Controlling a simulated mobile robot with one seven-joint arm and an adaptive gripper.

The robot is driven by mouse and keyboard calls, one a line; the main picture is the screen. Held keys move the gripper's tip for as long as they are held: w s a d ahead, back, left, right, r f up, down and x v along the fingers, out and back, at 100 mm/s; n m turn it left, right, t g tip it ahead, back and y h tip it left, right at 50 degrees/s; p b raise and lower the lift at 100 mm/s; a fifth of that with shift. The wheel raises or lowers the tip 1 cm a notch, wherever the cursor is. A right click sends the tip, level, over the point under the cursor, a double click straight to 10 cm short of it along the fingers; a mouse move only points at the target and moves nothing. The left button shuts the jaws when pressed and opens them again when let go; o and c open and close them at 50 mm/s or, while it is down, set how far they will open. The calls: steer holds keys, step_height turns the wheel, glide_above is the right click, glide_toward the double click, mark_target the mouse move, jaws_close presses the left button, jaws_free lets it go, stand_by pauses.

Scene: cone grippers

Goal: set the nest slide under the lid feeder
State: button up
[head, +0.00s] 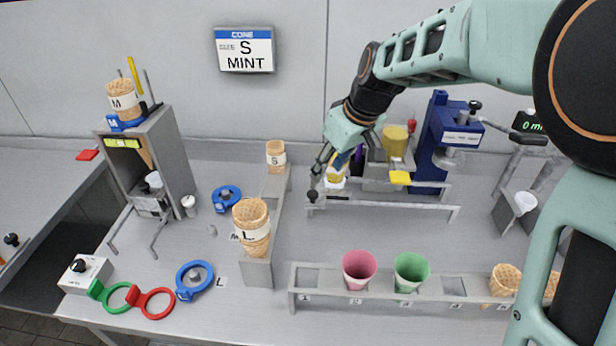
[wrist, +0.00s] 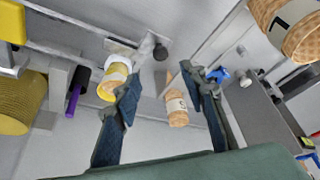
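The nest slide sits on a pair of grey rails (head: 390,202), with a black knob (head: 313,196) at its left end; the knob also shows in the wrist view (wrist: 161,52). The lid feeder appears to be the grey stand with a yellow cylinder (head: 395,140) and yellow tab (head: 399,178), right of the cup. My gripper (head: 325,165) is above and behind the knob. In the wrist view its fingers (wrist: 168,110) are apart with nothing gripped.
A blue press (head: 445,145) stands right of the feeder. A ledge with cone stacks labelled S (head: 276,155) and L (head: 252,225) is left of the rails. A front rack holds a pink cup (head: 359,268) and green cup (head: 411,271). The table between rails and rack is clear.

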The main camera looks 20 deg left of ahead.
mark_target(313, 193)
steer(key=p+x, duration=0.1)
steer(key=x, duration=1)
jaws_close()
